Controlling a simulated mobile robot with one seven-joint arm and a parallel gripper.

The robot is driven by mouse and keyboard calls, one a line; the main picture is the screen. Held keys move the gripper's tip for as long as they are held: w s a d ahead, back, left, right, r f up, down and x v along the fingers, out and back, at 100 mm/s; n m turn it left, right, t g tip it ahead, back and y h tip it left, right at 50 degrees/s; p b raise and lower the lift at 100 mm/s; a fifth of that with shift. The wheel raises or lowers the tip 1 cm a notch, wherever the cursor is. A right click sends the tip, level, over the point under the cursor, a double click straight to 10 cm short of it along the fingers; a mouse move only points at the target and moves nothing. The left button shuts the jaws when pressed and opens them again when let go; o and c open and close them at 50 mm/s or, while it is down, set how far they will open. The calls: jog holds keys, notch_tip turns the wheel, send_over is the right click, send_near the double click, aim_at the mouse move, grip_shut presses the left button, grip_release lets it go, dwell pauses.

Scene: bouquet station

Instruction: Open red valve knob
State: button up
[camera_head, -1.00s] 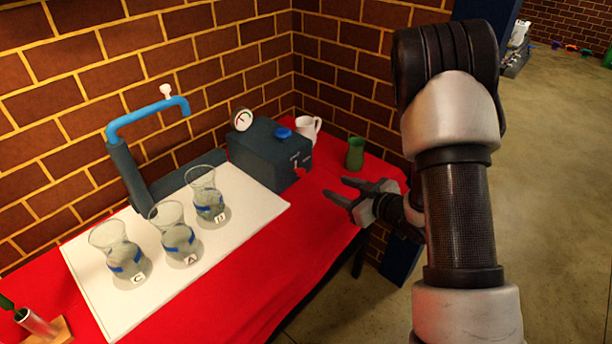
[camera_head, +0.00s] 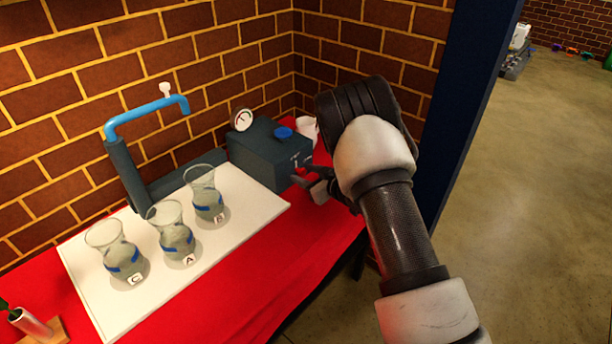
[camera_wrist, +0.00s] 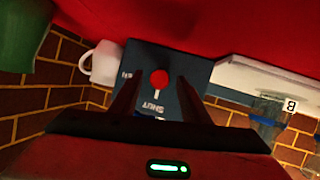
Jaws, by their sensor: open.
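The red valve knob (camera_wrist: 159,78) is on the face of a dark blue-grey box (camera_wrist: 188,68), which also stands on the table in the head view (camera_head: 255,155). In the wrist view, a white mark runs from the knob toward the upside-down word SHUT. Another label at the left is partly hidden, with "EN" showing. My gripper (camera_wrist: 157,84) is open, with one finger on each side of the knob in the picture. I cannot tell whether the fingers touch it. In the head view my gripper (camera_head: 305,178) is close to the box's front face.
A white mug (camera_wrist: 102,63) and a green vessel (camera_wrist: 17,35) are beside the box. Glass vases A (camera_head: 172,228), B (camera_head: 205,190) and C (camera_head: 118,250) stand on a white board (camera_head: 245,208). A blue pipe (camera_head: 145,113) rises behind.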

jog(key=shift+w+a, duration=0.1)
jog(key=shift+w, duration=0.05)
jog(key=shift+c, duration=0.4)
jog(key=c, duration=0.9)
jog(key=shift+c, duration=0.2)
